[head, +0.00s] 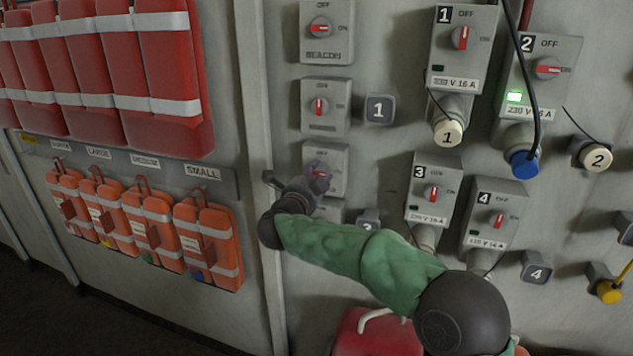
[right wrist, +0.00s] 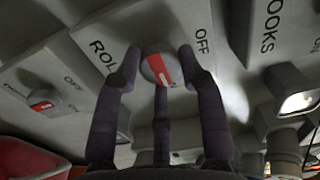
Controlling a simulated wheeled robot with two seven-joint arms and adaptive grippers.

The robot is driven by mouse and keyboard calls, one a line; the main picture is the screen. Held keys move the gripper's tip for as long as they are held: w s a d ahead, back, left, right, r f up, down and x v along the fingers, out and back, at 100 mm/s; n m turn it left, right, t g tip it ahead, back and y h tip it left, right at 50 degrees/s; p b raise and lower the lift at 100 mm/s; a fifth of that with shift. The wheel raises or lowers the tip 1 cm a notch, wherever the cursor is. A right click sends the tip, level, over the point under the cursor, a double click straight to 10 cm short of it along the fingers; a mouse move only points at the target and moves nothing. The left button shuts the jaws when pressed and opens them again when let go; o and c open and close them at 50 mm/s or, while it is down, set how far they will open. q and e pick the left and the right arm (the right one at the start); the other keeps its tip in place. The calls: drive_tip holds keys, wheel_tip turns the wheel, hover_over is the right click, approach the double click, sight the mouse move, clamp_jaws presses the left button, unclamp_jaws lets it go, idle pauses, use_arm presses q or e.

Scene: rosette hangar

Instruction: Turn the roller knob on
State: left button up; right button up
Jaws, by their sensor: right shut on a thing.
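The roller knob (right wrist: 160,68) is a grey round knob with a red stripe and a white mark, on a grey switch box (right wrist: 185,25) lettered "ROL…" and "OFF". The stripe points away from OFF, with its white mark at the lower end in the right wrist view; the ON lettering is hidden. My right gripper (right wrist: 160,72) is shut on the knob, with dark fingers on both sides and one below. In the head view my right gripper (head: 317,181) covers much of the knob and the lower part of its box (head: 325,158). My left gripper is not in view.
Above are the beacon switch (head: 320,27) and another similar switch (head: 319,106). Orange packs (head: 210,240) and red bags (head: 170,70) hang left.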

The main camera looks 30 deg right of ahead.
drive_tip(key=shift+s+d+r, duration=0.1)
drive_tip(key=shift+r, duration=0.05)
idle(0.3)
drive_tip(key=o, duration=1.1)
drive_tip(key=shift+o, duration=0.2)
drive_tip(key=v, duration=1.2)
